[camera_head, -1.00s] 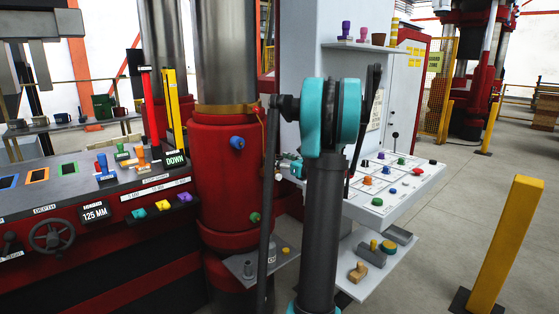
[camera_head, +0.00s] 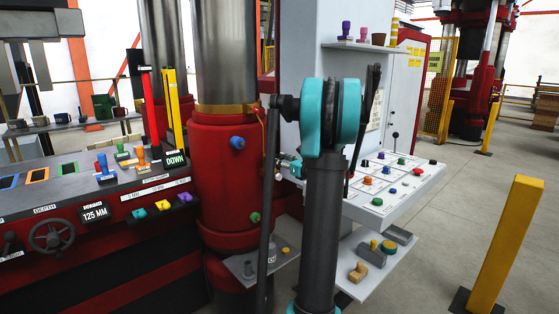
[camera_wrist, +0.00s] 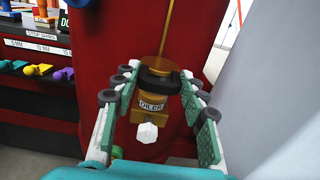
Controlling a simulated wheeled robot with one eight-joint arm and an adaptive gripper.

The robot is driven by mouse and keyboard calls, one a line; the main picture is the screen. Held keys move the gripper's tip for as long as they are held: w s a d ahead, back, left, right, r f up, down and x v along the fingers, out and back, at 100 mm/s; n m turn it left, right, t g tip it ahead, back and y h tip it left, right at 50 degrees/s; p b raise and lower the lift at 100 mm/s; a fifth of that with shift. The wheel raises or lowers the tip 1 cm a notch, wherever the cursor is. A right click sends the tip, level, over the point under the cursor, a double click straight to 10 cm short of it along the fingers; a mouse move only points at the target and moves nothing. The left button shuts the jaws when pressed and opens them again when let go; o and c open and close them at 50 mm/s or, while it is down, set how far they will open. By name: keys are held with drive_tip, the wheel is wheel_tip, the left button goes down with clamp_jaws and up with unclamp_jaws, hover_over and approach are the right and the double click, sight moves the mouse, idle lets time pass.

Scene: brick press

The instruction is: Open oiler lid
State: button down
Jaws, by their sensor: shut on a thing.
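The oiler (camera_wrist: 152,105) is a small brass block labelled OILER on the red cylinder, in the middle of the wrist view. A black collar (camera_wrist: 159,84) and a rounded brass top (camera_wrist: 160,70) sit above the label, and a pale faceted knob (camera_wrist: 147,132) is below it. Where the lid parts from the body is not clear. My gripper (camera_wrist: 157,82) is shut on the oiler, its green-padded fingers on either side around the collar. In the head view my arm hides the oiler and most of the gripper.
The red cylinder (camera_head: 222,170) stands directly behind the oiler. A thin brass line (camera_wrist: 166,30) rises above it. A grey cabinet (camera_wrist: 270,110) is close on the right. The control panel (camera_head: 100,180) with coloured knobs is left, and a button desk (camera_head: 400,190) is right.

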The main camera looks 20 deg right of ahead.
sight(269, 154)
drive_tip(key=shift+r, duration=0.2)
drive_tip(key=r+g, duration=0.1)
drive_tip(key=g, duration=0.1)
drive_tip(key=r+g+h, duration=0.1)
drive_tip(key=shift+w+a+r, duration=0.15)
drive_tip(key=shift+w+r, duration=0.15)
drive_tip(key=shift+r, duration=0.05)
drive_tip(key=w+r+g+h, duration=0.1)
drive_tip(key=g, duration=0.1)
drive_tip(key=w+a+r+g+h, duration=0.1)
drive_tip(key=r+g, duration=0.1)
drive_tip(key=g, duration=0.1)
drive_tip(key=w+r+g, duration=0.1)
drive_tip(key=w+g, duration=0.1)
drive_tip(key=shift+a+r+h, duration=0.2)
drive_tip(key=shift+r+h, duration=0.1)
drive_tip(key=shift+h, duration=0.1)
drive_tip(key=shift+w+a+r, duration=0.2)
drive_tip(key=shift+w+r, duration=0.05)
drive_tip(key=shift+w, duration=0.25)
drive_tip(key=shift+w+a+r, duration=0.15)
drive_tip(key=shift+w+r, duration=0.05)
drive_tip(key=shift+w, duration=0.25)
drive_tip(key=c, duration=0.8)
unclamp_jaws()
drive_tip(key=shift+c, duration=0.2)
